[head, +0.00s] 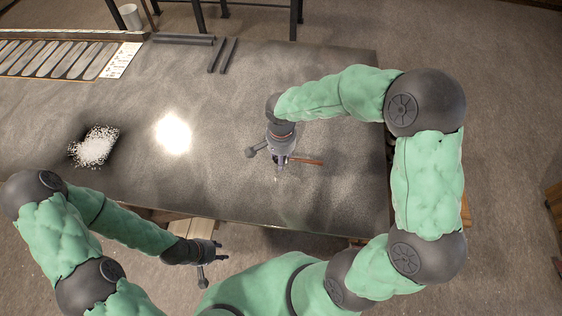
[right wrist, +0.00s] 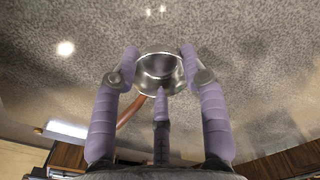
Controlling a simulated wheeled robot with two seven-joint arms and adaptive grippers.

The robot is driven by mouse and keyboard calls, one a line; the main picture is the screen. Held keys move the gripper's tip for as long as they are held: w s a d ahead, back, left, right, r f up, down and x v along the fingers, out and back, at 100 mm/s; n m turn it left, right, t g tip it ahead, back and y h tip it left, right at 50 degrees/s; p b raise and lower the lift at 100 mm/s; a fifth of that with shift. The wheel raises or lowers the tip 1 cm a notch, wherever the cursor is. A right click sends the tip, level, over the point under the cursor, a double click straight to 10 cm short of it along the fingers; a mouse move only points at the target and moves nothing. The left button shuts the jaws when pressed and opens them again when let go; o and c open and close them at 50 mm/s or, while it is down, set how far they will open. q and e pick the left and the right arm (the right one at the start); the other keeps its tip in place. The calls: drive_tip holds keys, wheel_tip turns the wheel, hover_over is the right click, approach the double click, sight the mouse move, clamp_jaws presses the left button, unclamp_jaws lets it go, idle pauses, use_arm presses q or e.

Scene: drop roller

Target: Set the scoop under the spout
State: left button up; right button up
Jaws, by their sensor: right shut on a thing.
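The scoop shows in the right wrist view as a shiny metal bowl (right wrist: 172,66) with a copper-brown handle (right wrist: 130,114). My right gripper (right wrist: 160,58) is shut on the bowl, with fingers at both sides. In the head view my right gripper (head: 279,167) is over the right part of the table, and the scoop's handle (head: 307,161) sticks out to its right; the bowl is mostly hidden there. My left gripper (head: 213,268) is open and empty, at the table's near edge, well apart from the scoop. I cannot make out a spout in either view.
A pile of white grains (head: 96,147) lies on the speckled dark table (head: 215,185) at left. A slotted tray (head: 55,60) with a white label card (head: 121,60) is at the far left. Dark bars (head: 184,39) lie near the back edge. The table's middle is clear.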

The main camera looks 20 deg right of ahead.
drive_tip(key=shift+w+d+f, duration=0.1)
drive_tip(key=shift+f, duration=1.6)
drive_tip(key=shift+f+b, duration=0.15)
drive_tip(key=shift+b, duration=0.25)
drive_tip(key=o, duration=1.1)
drive_tip(key=shift+o, duration=0.2)
